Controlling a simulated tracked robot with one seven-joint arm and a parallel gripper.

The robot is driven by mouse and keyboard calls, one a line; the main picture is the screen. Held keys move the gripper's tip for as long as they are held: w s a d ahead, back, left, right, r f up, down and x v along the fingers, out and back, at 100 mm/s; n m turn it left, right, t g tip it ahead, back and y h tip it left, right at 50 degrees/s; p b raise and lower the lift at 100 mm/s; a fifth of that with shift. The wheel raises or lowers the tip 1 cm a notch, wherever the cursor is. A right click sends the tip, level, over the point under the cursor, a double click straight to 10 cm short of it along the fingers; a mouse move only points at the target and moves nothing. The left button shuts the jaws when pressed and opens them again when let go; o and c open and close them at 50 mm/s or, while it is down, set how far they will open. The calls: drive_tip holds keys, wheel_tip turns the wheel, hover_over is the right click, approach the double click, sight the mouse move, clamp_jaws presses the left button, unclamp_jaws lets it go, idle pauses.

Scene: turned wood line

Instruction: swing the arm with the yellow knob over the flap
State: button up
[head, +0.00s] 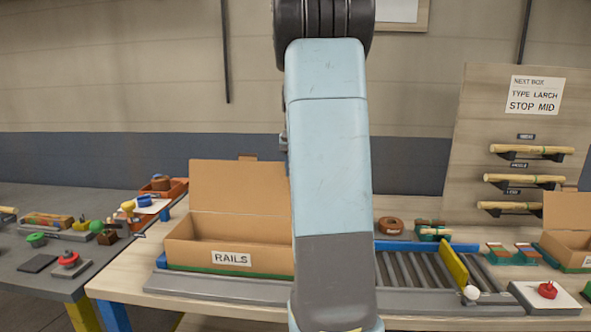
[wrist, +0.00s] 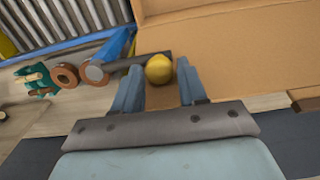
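The cardboard flap (wrist: 240,45) fills the upper right of the wrist view, close beside the knob. In the head view the flap (head: 237,185) stands raised at the back of the RAILS box (head: 192,256). My arm hides the knob and fingers there.
A roller conveyor (head: 402,267) with a yellow gate (head: 453,264) lies right of the box. A red button (head: 547,290) is at the right.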

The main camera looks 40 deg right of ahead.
drive_tip(key=shift+o, duration=1.4)
wheel_tip(320, 180, up, 14)
drive_tip(key=shift+f, duration=0.2)
drive_tip(key=s+a+f+n+t, duration=0.1)
drive_tip(key=s+a+n, duration=0.1)
drive_tip(key=s+a, duration=0.5)
drive_tip(key=s+a+n+t, duration=0.2)
drive_tip(key=s+a, duration=0.1)
drive_tip(key=a, duration=0.8)
drive_tip(key=s+a+f+n+t, duration=0.2)
drive_tip(key=s+a+f+n, duration=0.2)
drive_tip(key=s+a+f, duration=0.6)
drive_tip(key=s+a, duration=0.2)
drive_tip(key=s, duration=0.2)
drive_tip(key=shift+f+n+t, duration=0.25)
drive_tip(key=shift+n+t, duration=0.05)
drive_tip(key=shift+n, duration=0.1)
